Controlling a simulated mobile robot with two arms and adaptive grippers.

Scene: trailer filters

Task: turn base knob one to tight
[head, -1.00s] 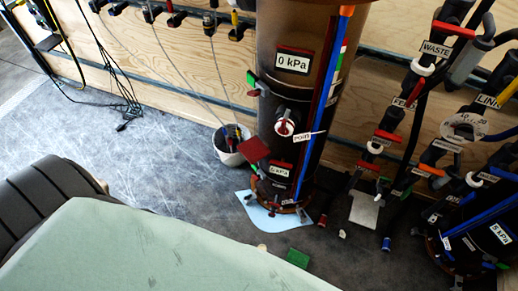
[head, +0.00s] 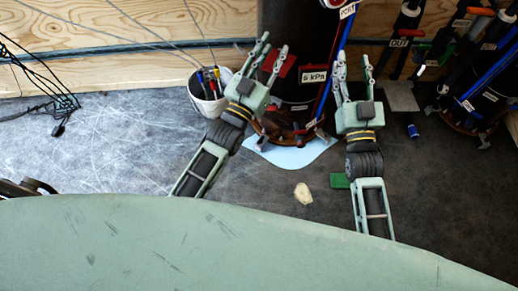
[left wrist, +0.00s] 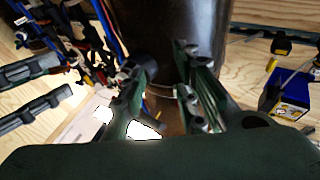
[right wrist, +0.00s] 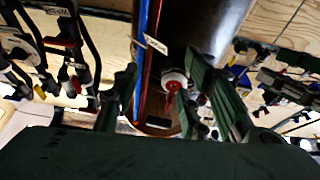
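The dark filter column (head: 285,20) stands in front of me with a 5 kPa label (head: 313,75). Its brown base ring (head: 270,128) has several small dark knobs around it; I cannot tell which is base knob one. My left gripper (head: 272,48) is open and empty in front of the column's left side, overlapping a red flap (head: 282,58). My right gripper (head: 352,62) is open and empty to the column's right. In the right wrist view a red and white port fitting (right wrist: 173,82) shows between its fingers, with no visible grip.
A white bucket of tools (head: 208,95) stands left of the column. A light blue sheet (head: 290,157) lies under its front. A second column (head: 490,100) and hoses stand right. Floor at left is mostly clear.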

